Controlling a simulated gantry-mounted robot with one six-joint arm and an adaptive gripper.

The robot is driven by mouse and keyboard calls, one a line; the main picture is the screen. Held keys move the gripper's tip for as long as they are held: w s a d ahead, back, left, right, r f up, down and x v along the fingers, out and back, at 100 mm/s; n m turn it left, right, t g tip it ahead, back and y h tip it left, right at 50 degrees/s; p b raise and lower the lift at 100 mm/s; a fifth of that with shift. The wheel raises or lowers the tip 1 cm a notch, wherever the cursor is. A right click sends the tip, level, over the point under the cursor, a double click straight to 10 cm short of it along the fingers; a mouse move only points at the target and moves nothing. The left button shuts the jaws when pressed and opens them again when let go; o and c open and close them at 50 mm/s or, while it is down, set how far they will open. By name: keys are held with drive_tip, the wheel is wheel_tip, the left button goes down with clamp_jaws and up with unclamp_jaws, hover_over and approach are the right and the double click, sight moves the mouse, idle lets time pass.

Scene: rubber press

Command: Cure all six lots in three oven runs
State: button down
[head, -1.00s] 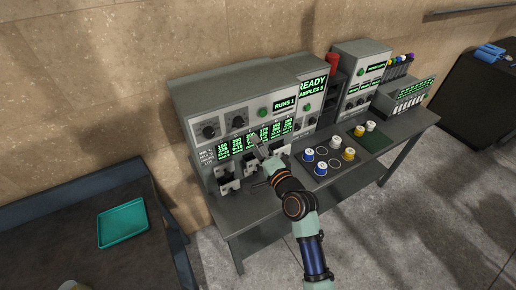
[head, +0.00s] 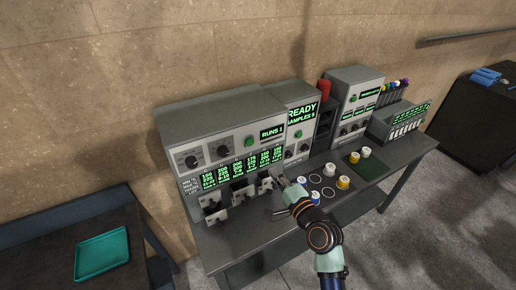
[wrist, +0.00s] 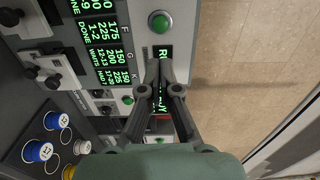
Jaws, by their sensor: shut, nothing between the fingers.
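The grey curing unit (head: 225,125) stands on the bench against the wall. Its panel shows RUNS 1 and several green columns of numbers; the wrist view reads DONE on some rows and WAITS on another. My gripper (head: 276,180) is near the right-hand holder in the head view. The wrist view shows its fingers (wrist: 161,66) together and empty, overlapping a green-lettered display. Blue-marked cups (wrist: 38,152), a yellow-marked cup (head: 343,184) and a white cup (head: 330,169) stand to the right of the holders.
A READY display unit (head: 298,120) adjoins the curing unit. Another grey instrument (head: 355,95) and a rack of coloured-top tubes (head: 392,93) stand beyond. A teal tray (head: 103,254) lies on the left table.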

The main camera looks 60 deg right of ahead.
sight(250, 143)
drive_tip(key=x, duration=1.4)
drive_tip(key=shift+b, duration=0.4)
